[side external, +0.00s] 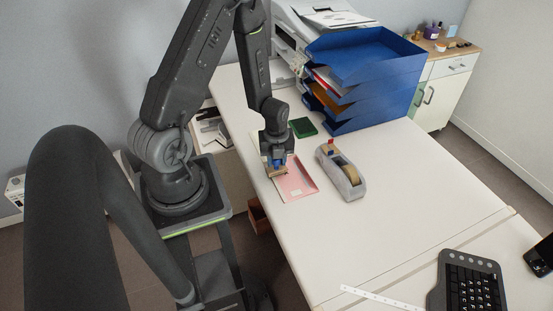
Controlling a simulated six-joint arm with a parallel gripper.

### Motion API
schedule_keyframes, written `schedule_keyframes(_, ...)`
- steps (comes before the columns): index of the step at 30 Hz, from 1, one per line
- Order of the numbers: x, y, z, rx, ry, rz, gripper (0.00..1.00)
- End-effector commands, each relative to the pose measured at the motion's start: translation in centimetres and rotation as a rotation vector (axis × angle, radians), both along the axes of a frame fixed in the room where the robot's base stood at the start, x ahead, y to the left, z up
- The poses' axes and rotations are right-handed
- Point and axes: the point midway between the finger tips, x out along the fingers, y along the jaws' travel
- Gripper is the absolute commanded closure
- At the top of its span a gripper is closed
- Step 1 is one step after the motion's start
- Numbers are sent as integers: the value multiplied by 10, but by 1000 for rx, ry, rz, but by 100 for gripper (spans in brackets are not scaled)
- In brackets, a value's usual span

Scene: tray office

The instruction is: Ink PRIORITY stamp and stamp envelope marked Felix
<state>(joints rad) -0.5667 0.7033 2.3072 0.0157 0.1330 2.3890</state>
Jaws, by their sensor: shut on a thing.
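My gripper (275,164) points down at the table's left edge. It is shut on a small stamp (277,168), of which only tan and blue bits show; its label cannot be read. The stamp is over the left part of a pink envelope (300,182); whether it touches the paper I cannot tell. The envelope lies flat, and any name on it is too small to read. A dark green pad (302,127), seemingly the ink pad, lies behind the envelope.
A grey tape dispenser (342,175) stands right of the envelope, with a small red-and-blue item at its back end. Stacked blue trays (365,60) and a printer are behind. A keyboard (467,285) and ruler (380,298) lie in front. The table's middle right is clear.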

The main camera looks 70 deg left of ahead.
Motion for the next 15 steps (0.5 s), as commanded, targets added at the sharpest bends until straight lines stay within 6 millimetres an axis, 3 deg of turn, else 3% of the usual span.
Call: schedule_keyframes(15,1,1,41,3,-5,1,85)
